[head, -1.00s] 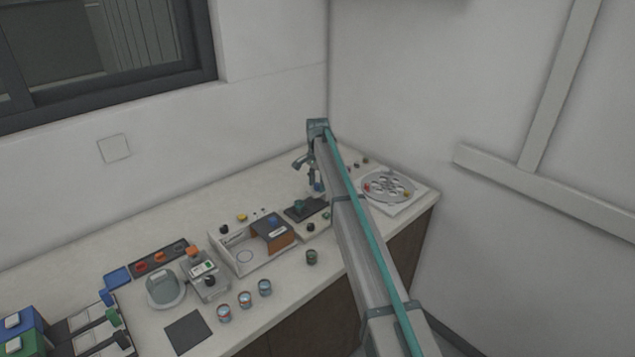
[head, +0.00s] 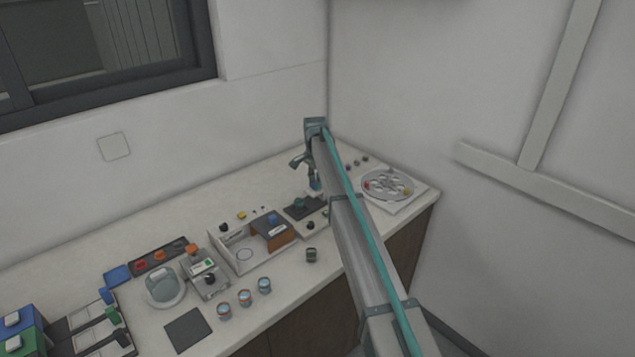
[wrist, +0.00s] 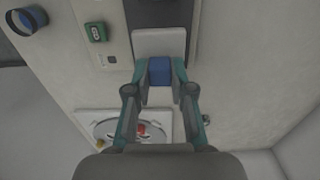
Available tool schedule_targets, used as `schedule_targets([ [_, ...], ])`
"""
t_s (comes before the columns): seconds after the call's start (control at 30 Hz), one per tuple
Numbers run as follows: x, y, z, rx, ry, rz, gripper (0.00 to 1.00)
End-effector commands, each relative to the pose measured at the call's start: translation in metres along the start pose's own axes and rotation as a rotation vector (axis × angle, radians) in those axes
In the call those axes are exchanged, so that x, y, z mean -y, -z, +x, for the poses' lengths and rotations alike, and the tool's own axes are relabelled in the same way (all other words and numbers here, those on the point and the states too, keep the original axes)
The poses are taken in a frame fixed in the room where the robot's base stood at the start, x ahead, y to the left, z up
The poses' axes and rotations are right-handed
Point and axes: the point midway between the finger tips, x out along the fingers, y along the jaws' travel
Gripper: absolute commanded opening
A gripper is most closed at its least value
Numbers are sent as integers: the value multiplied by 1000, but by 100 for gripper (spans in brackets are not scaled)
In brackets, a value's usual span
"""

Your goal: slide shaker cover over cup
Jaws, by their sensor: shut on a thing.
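My gripper (wrist: 160,66) is shut on a blue block (wrist: 160,73) in the wrist view. A pale grey plate (wrist: 160,42) lies right beyond the block and looks joined to it. It looks like the shaker cover with its handle, lying along a dark strip (wrist: 151,14). I cannot tell which thing is the cup, or whether the plate covers it. A dark cylinder with a blue band (wrist: 26,20) stands at the upper left. In the head view my gripper (head: 315,184) is low over the bench by a black plate (head: 297,213); the block is too small to make out.
A round turntable (head: 388,184) is at the right end of the bench. A white box with a brown cover (head: 276,236) and three small cups, one here (head: 245,298), are to the left. A dark small pot (head: 311,254) stands near the front edge. The walls meet behind.

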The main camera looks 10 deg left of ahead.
Motion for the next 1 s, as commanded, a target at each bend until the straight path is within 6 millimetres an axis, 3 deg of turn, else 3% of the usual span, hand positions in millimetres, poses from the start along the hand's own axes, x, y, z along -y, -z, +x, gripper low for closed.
schedule_targets([
  [0.2,-2,-52,1,1,1,-2,0],
  [0.3,-1,-68,0,1,0,-2,0],
  [0.63,0,-73,0,5,0,-1,0],
  [0.67,0,-73,0,5,-1,-1,27],
  [0.77,0,-72,0,4,-1,-1,44],
  [0.8,0,-72,0,4,-1,-1,48],
  [1.0,0,-71,0,2,0,0,48],
])
